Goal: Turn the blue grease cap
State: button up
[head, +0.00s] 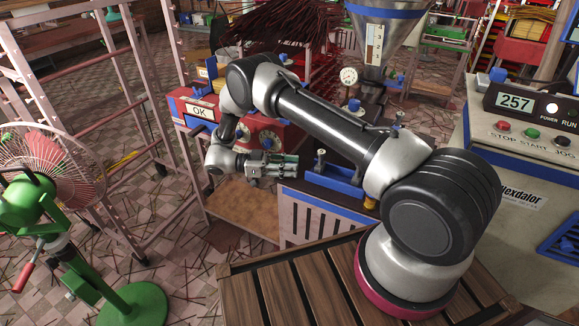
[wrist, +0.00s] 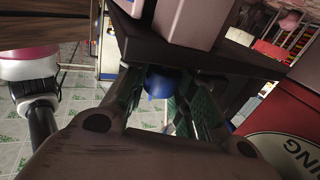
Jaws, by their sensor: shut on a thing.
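My gripper (head: 277,165) is in the middle of the head view, at the left end of the dark machine bench. It points to the right and level. In the wrist view, my gripper (wrist: 165,92) has its green-padded fingers on either side of the round blue grease cap (wrist: 158,84), under a dark ledge. The fingers are shut on the cap, and its lower part shows between them. In the head view I cannot make out the cap, which the fingers hide.
A blue-edged machine bench (head: 335,180) lies right of my gripper. A green fan (head: 55,175) and a pink rack are at left. A control cabinet (head: 520,150) stands at right.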

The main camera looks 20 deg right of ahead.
jog(key=shift+m+g+y, duration=0.3)
jog(key=shift+m+g, duration=0.2)
jog(key=o, duration=1)
jog(key=shift+o, duration=0.2)
